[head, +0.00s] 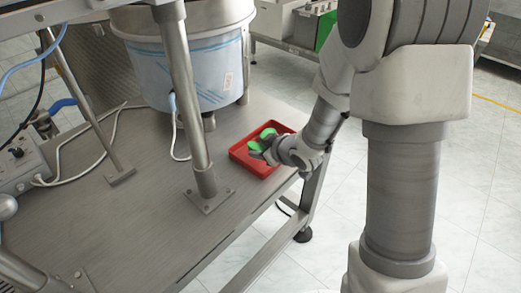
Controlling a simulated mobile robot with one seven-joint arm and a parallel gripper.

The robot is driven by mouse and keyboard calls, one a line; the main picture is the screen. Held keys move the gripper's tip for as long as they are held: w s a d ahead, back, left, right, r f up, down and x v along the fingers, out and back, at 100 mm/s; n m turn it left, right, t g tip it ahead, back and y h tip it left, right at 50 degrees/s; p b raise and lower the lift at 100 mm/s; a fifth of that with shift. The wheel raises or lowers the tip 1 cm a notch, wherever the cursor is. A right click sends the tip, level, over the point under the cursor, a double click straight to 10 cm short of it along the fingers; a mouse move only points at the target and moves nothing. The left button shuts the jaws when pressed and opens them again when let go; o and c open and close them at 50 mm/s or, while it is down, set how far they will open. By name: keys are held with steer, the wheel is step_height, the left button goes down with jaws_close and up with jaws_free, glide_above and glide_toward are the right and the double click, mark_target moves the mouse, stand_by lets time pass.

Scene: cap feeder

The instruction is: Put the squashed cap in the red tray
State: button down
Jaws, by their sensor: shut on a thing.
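The red tray (238,154) lies on the metal table near its right edge. My gripper (259,149) reaches in from the right and is low over the tray, shut on a green cap (254,146). More green (268,132) shows just behind my gripper, over the far part of the tray. The views are too small to tell whether this is a second cap or which one is squashed. My gripper and wrist hide the right part of the tray. I cannot tell whether the held cap touches the tray floor.
A metal post (190,110) stands on the table left of the tray. A large round feeder bowl (195,62) is behind it. A control box (20,160) with cables sits at far left. The table (150,220) is bare in front.

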steer(key=shift+f+b, duration=0.6)
steer(key=shift+f, duration=0.05)
steer(key=shift+c, duration=2.1)
jaws_free()
steer(key=shift+r, duration=0.1)
